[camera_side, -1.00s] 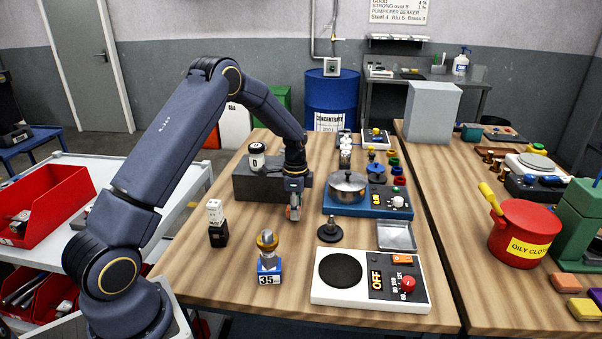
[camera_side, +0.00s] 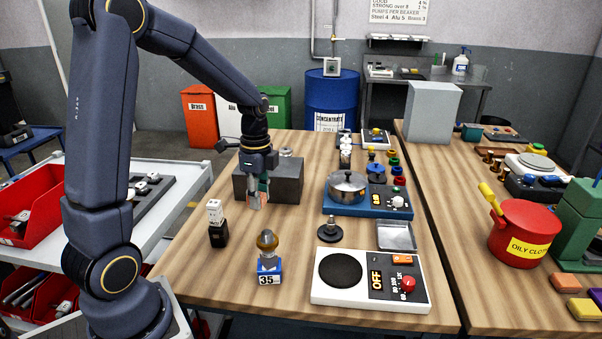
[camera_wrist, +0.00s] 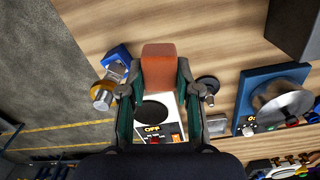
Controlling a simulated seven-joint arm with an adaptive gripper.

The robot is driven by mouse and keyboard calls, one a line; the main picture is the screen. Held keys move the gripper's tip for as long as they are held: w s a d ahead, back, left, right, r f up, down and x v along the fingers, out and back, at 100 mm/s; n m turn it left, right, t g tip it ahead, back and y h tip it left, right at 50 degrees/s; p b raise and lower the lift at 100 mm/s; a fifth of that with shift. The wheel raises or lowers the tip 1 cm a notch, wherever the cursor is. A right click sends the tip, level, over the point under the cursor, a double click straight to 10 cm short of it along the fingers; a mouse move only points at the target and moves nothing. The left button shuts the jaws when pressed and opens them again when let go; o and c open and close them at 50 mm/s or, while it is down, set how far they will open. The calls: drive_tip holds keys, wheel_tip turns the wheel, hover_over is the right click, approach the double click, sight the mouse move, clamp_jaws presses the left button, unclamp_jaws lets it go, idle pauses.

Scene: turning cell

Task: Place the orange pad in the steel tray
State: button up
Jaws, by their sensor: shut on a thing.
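My gripper (camera_side: 257,196) is shut on the orange pad (camera_wrist: 159,66), which sits between its green fingertips in the wrist view. In the side view my gripper points down above the table, in front of the dark block, and the pad is hard to make out there. The steel tray (camera_side: 397,237) is a small, shallow square tray on the table, well to the right of my gripper, behind the white hotplate's switch end. It looks empty.
A white hotplate (camera_side: 330,296), a dark knob on a disc (camera_side: 330,232) and a blue burner unit with a pot (camera_side: 347,190) stand near the tray. The dark block (camera_side: 288,184) is close behind my gripper.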

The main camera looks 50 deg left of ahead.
drive_tip(key=w+d+r+m, duration=0.1)
drive_tip(key=w+d+m, duration=0.5)
drive_tip(key=d+m, duration=0.25)
drive_tip(key=w+d+r+m, duration=0.1)
drive_tip(key=w+d+m, duration=0.5)
drive_tip(key=d, duration=0.4)
drive_tip(key=m, duration=0.1)
approach(385, 247)
drive_tip(key=shift+s+f, duration=0.1)
drive_tip(key=shift+s, duration=0.6)
drive_tip(key=shift+w+f, duration=0.4)
drive_tip(key=shift+f, duration=0.1)
drive_tip(key=shift+w+f, duration=0.2)
drive_tip(key=shift+f, duration=1.5)
drive_tip(key=shift+f, duration=0.6)
drive_tip(key=o, duration=0.9)
